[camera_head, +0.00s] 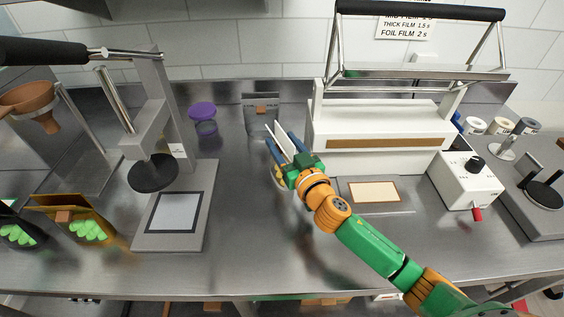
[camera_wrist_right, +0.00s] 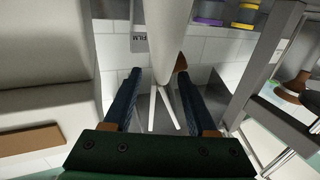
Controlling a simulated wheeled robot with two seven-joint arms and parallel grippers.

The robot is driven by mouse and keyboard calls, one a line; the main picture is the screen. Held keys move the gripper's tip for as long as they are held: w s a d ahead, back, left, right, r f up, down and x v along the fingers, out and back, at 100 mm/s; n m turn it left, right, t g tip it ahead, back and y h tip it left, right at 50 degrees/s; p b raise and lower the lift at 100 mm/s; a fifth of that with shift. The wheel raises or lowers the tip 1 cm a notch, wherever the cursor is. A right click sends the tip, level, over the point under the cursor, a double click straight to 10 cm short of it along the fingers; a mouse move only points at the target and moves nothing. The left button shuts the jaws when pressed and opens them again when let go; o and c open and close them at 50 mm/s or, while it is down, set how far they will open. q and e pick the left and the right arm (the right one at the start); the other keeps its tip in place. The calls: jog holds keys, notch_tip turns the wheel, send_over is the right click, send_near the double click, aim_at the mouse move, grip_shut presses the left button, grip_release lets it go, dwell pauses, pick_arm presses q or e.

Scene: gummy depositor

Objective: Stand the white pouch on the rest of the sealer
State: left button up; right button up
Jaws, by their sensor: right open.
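The white sealer (camera_head: 378,132) stands at the back right with its black-handled arm (camera_head: 420,12) raised. A low plate with a cream, brown-edged pad (camera_head: 375,192) lies in front of it. My right gripper (camera_head: 277,143) is left of the sealer, its blue fingers apart. A narrow white thing (camera_head: 282,138), which looks like the white pouch seen edge-on, is between the fingers. In the right wrist view a pale rounded body (camera_wrist_right: 166,40) with two thin white strips reaches between the open fingers (camera_wrist_right: 158,88); contact is unclear. My left gripper is not in view.
A grey pouch-like thing with a brown patch (camera_head: 261,110) stands at the back, near a purple-lidded jar (camera_head: 203,118). A press (camera_head: 155,150) with a flat plate is at the left. A white control box (camera_head: 466,182) is at the right. The middle counter (camera_head: 255,230) is clear.

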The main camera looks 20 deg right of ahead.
jog(key=shift+w, duration=0.1)
grip_shut()
dwell(1.3)
